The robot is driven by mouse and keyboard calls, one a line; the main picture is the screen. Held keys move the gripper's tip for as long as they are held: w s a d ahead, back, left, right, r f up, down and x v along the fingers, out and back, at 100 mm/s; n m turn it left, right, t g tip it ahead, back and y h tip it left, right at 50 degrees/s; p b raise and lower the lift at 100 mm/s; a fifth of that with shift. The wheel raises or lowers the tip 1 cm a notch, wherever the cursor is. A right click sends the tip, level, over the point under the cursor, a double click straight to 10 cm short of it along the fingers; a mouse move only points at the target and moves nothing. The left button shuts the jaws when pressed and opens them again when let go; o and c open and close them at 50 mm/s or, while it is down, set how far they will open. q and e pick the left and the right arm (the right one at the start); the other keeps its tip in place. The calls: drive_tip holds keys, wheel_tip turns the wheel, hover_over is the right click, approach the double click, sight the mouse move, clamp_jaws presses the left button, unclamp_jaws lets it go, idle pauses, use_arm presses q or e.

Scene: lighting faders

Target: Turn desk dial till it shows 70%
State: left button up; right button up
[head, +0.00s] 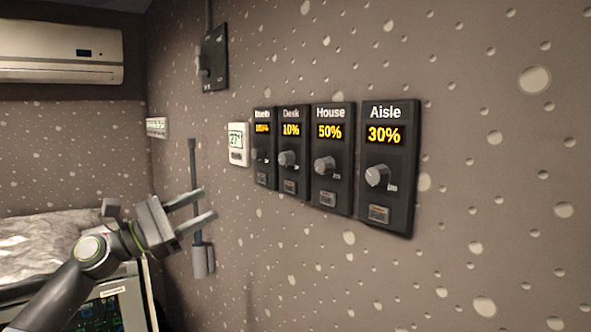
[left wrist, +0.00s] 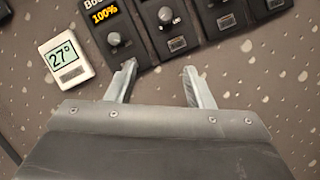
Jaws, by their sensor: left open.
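The Desk dial panel (head: 292,148) is a black wall unit, second from the left in a row, and its display reads 10%. Its grey knob (head: 287,158) sits below the display. In the left wrist view the Desk knob (left wrist: 166,15) shows near the top edge, with its display out of frame. My left gripper (head: 207,206) is open and empty, left of and below the row of dials in the head view. In the left wrist view its fingers (left wrist: 160,78) are apart, with bare wall between them. My right gripper is not in view.
Beside the Desk panel are a leftmost panel reading 100% (left wrist: 104,14), the House panel at 50% (head: 332,155) and the Aisle panel at 30% (head: 388,165). A white thermostat (head: 238,145) reads 27°. A black switch box (head: 215,58) is above. A dark vertical bar fixture (head: 193,160) is near my gripper.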

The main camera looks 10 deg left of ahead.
use_arm(q)
drive_tip(key=r, duration=0.2)
drive_tip(key=h+p, duration=0.1)
drive_tip(key=p, duration=0.8)
approach(281, 161)
drive_tip(key=shift+g, duration=0.3)
drive_tip(key=x, duration=0.9)
drive_tip(key=shift+a+r, duration=0.15)
drive_tip(key=shift+r, duration=0.1)
drive_tip(key=shift+c, duration=0.2)
drive_tip(key=c, duration=1)
